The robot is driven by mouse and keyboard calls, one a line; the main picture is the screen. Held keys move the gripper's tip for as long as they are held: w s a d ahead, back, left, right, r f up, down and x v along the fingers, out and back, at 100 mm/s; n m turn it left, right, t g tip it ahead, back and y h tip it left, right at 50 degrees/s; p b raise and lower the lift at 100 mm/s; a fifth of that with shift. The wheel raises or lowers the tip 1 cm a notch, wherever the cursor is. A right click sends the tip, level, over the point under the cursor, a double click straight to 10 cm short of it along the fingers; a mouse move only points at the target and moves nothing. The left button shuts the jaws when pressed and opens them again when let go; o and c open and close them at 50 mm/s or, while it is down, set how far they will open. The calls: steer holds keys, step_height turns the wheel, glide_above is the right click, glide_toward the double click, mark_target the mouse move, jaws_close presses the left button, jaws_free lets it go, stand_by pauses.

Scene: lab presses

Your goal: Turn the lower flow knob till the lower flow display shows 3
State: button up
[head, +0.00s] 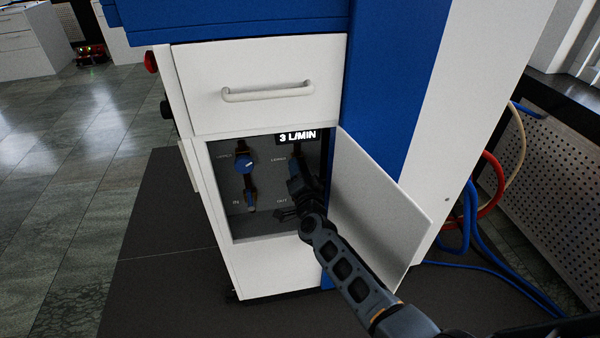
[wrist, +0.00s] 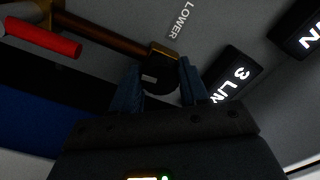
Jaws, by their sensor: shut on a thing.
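The lower flow knob (wrist: 160,82) is dark, with a pale mark, and sits on a brass-coloured fitting beside the word LOWER in the wrist view. My gripper (wrist: 160,84) is shut on it, with one blue finger on each side. In the head view my gripper (head: 294,184) reaches into the open cabinet bay and hides the knob. A black display (wrist: 235,74) near the knob shows a 3 and part of its unit. In the head view a display (head: 297,136) at the top of the bay reads 3 L/MIN.
Another blue knob (head: 243,163) sits left of my gripper in the bay. The open white door (head: 375,195) stands close on the right of my arm. A drawer (head: 260,85) is above. A second display (wrist: 307,35) is cut off at the wrist view's edge.

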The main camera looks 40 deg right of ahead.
steer(key=shift+m, duration=0.5)
steer(key=o, duration=1.1)
steer(key=shift+c, duration=0.2)
steer(key=p+v, duration=0.2)
steer(key=v, duration=0.5)
steer(key=shift+s+a, duration=0.25)
steer(key=shift+s, duration=0.1)
